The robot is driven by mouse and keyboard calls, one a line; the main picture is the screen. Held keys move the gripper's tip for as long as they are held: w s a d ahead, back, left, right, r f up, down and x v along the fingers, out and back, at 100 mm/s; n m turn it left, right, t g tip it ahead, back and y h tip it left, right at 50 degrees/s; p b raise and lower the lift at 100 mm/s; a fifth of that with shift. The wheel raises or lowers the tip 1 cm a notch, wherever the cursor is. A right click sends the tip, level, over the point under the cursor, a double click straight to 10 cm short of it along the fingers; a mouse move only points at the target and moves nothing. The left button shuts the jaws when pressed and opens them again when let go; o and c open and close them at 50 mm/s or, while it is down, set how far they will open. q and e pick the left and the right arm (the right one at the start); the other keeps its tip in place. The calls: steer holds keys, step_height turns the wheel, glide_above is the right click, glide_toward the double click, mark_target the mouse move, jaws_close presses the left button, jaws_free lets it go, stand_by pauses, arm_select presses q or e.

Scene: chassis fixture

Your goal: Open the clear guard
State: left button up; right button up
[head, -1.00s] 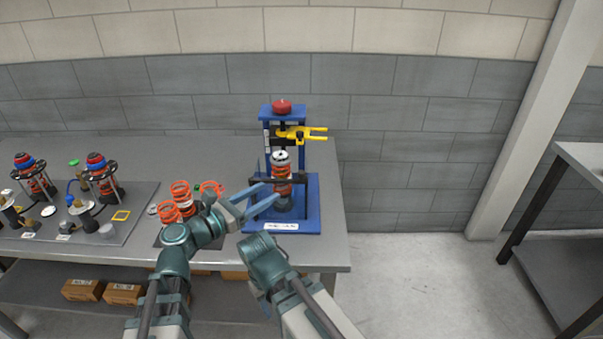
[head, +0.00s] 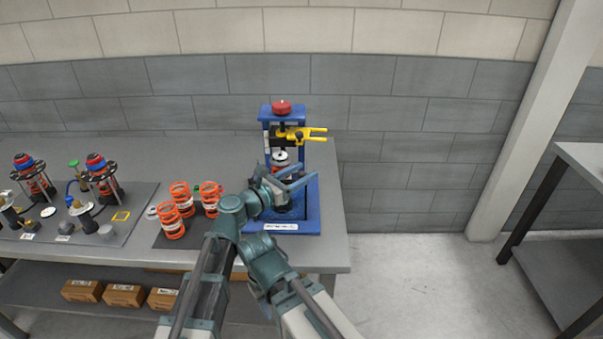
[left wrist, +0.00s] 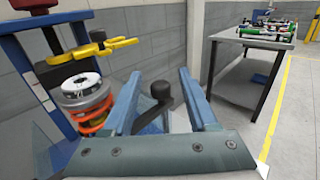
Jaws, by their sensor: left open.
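The blue fixture (head: 313,207) stands at the right end of the bench, with a red knob on top and a yellow clamp (head: 300,134). An orange spring unit (left wrist: 85,105) with a pale cap stands inside it. The clear guard is hard to make out; its panel edges cannot be told apart surely. A dark handle (left wrist: 160,97) shows between the fingers of my left gripper (head: 307,174) in the left wrist view (left wrist: 159,76). The fingers are open, one on each side, with gaps visible. In the head view, my gripper covers the fixture's lower middle. My right gripper is not seen.
Several orange springs (head: 180,205) stand on a dark mat left of the fixture. Finished-looking spring units (head: 100,175) and small parts sit on a tray farther left. Cartons (head: 122,295) lie on the lower shelf. Another table (left wrist: 255,55) stands to the right across open floor.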

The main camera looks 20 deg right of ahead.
arm_select(q)
jaws_close()
stand_by(0.3)
stand_by(1.1)
